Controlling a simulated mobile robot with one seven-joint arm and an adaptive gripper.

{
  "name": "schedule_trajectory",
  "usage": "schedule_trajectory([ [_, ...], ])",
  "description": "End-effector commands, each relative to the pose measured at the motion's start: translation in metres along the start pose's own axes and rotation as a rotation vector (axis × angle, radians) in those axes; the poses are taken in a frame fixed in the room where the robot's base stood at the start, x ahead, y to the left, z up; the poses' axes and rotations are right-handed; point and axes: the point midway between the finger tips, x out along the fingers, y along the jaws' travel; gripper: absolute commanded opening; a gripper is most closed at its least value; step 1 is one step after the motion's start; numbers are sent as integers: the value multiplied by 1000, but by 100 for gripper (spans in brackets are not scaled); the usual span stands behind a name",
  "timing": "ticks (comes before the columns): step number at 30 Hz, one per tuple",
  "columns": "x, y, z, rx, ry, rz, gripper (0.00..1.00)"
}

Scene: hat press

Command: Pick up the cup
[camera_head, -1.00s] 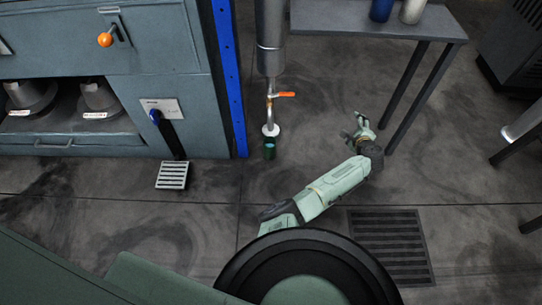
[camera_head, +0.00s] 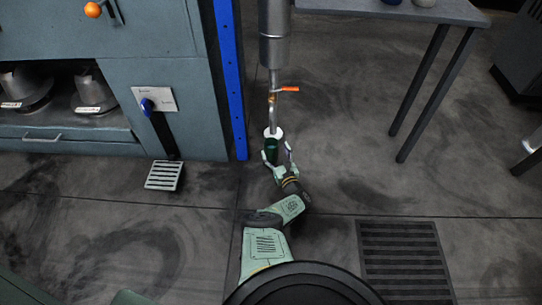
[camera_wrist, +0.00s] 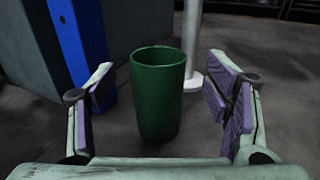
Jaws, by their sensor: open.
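The cup is dark green, open at the top and upright. In the wrist view the cup (camera_wrist: 158,100) stands between the two fingers, with a visible gap on each side. My gripper (camera_wrist: 160,95) is open, with purple pads facing inward, and does not touch the cup. In the head view the cup (camera_head: 271,150) stands at the foot of the vertical pipe, and my gripper (camera_head: 277,158) reaches to it from the near side. The cup's base is partly hidden in the head view.
The grey pipe (camera_head: 274,40) with an orange valve handle (camera_head: 287,89) rises just behind the cup. A blue post (camera_head: 230,80) and a grey-blue cabinet (camera_head: 180,40) stand to the left. A table (camera_head: 445,13) stands to the right. A floor grate (camera_head: 403,258) lies at the lower right.

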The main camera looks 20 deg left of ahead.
Motion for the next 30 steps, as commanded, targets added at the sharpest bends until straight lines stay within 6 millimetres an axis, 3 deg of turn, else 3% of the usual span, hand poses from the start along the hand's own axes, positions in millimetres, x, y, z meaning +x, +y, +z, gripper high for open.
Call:
schedule_trajectory([
  [11,47,2,-4,0,-1,1,71],
  [18,50,2,0,-1,1,0,71],
  [30,50,2,-1,-1,1,1,45],
])
